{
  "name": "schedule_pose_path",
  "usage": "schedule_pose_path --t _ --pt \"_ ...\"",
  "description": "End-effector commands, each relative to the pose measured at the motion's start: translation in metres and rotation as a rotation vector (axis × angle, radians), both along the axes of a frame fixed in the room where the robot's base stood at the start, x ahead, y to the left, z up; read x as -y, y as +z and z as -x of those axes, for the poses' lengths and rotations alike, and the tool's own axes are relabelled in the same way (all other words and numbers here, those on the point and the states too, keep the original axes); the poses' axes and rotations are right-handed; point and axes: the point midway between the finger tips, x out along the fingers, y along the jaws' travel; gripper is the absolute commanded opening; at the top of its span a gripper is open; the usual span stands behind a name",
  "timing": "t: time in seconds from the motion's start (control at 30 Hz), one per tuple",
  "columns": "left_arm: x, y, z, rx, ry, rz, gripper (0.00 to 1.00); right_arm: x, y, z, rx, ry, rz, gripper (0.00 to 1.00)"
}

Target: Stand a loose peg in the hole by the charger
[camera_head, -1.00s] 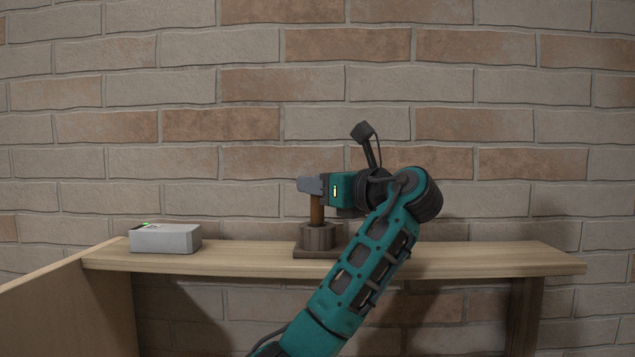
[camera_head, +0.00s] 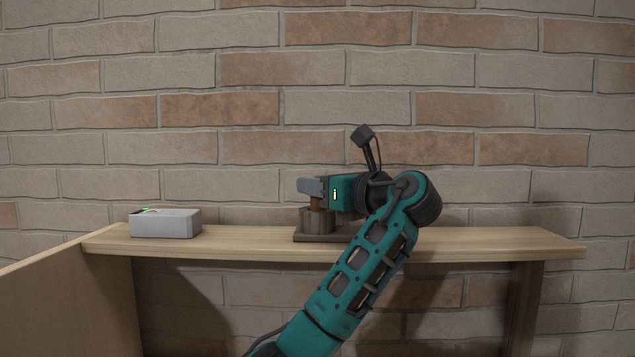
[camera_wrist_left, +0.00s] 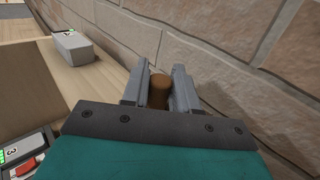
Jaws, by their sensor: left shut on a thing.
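A brown wooden peg (camera_head: 316,202) stands upright in or on the round dark wooden holder (camera_head: 318,220) on the shelf; only a short length shows between my gripper and the holder's top. My left gripper (camera_head: 311,187) is shut on the peg from the right, just above the holder. The wrist view shows the peg's round top (camera_wrist_left: 159,90) between the two grey fingers. The hole itself is hidden. The charger (camera_head: 165,223) is a pale grey box with a small green light, on the shelf to the left. My right gripper is not in view.
The light wooden shelf (camera_head: 460,243) runs along a brick wall (camera_head: 250,105) close behind the holder. A wooden side panel (camera_head: 70,295) stands at the left. The shelf is clear between charger and holder and at the far right.

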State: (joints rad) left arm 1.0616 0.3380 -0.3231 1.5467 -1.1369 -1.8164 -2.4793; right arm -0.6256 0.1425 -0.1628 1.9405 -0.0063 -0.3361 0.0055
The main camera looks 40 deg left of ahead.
Motion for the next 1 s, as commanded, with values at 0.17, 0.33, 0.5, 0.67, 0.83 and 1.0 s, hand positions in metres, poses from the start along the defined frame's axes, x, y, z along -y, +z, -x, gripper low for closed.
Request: schedule_pose_path --t 0.17,0.33,0.5,0.67,0.83,1.0 --pt "-0.0002 -0.0059 0.0002 0.001 0.0 0.0 0.0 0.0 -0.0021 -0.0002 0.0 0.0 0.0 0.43" --pt "-0.0001 -0.0102 0.0003 0.001 0.0 0.0 0.0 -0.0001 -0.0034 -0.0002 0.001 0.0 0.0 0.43" --pt "-0.0001 -0.0107 0.0004 0.001 0.0 0.0 0.0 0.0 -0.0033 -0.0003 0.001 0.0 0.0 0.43" --pt "-0.0001 -0.0106 0.0003 0.001 0.0 0.0 0.32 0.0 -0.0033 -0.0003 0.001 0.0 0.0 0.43" --pt "-0.0001 -0.0107 0.0002 0.001 0.0 0.0 0.48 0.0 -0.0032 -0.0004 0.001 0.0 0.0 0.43" --pt "0.0 -0.0107 0.0002 0.0 0.0 0.0 0.58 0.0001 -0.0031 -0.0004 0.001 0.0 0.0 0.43"
